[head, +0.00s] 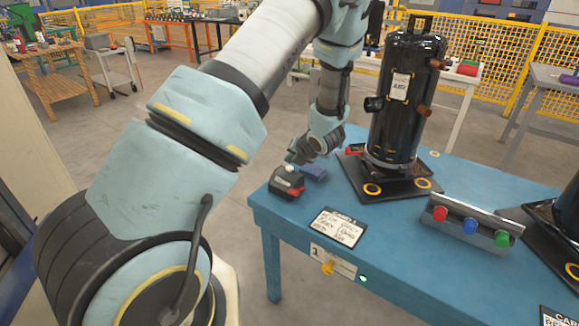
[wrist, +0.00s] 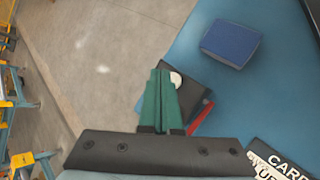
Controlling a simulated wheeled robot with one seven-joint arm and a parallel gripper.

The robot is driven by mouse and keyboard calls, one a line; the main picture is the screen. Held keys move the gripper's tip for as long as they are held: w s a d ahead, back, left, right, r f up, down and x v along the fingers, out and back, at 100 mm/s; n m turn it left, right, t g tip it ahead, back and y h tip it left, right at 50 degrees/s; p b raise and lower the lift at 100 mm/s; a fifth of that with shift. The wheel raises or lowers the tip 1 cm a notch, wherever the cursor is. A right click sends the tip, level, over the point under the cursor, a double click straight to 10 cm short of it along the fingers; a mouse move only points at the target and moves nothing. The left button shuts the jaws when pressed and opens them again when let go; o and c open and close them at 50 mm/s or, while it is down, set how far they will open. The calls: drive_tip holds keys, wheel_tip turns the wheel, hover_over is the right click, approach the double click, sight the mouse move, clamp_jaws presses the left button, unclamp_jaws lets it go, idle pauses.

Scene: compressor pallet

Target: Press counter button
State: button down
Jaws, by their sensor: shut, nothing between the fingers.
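The counter (head: 286,184) is a small dark box with a white round button (head: 289,168) on top and a red part at its side. It stands at the left corner of the blue table (head: 330,280). My gripper (head: 291,157), with green fingers, is shut and empty, just above the button in the head view. In the wrist view my gripper (wrist: 161,72) covers part of the dark counter (wrist: 192,86), and the white button (wrist: 175,79) shows at the right edge of the fingertips. I cannot tell whether they touch.
A blue block (head: 314,173) lies just behind the counter; it also shows in the wrist view (wrist: 231,44). A black compressor (head: 405,100) stands on its dark base to the right. A written card (head: 339,227) and a rail with coloured knobs (head: 470,224) lie nearer the front.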

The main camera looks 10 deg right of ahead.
sight(291, 170)
drive_tip(key=shift+r, duration=0.15)
drive_tip(key=shift+r+p, duration=1.5)
drive_tip(key=shift+r, duration=0.85)
